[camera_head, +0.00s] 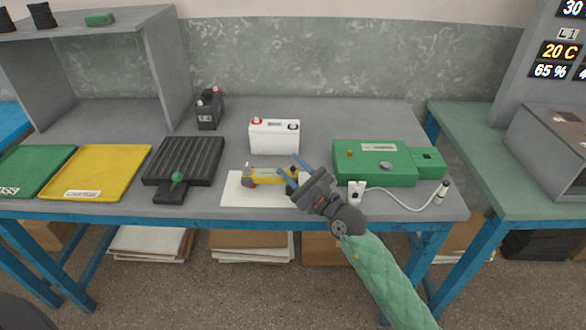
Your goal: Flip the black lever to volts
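My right gripper (291,169) reaches in from the lower right over the white mat (240,198). Its two blue fingers are spread apart, close to the right end of a yellow tool with a red part (267,181); I cannot tell whether they touch it. A green box (365,176) with a grey knob (386,165) and a small orange part stands right of the gripper. I cannot make out a black lever or a volts mark on it. A black ribbed tray (190,158) with a green knob (177,177) lies to the left. My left gripper is not in view.
A white battery (273,139) and a black battery (209,112) stand behind the mat. Yellow (100,165) and green (30,163) trays lie at left, beside a grey shelf (160,70). A white plug (356,192) and cable lie before the green box.

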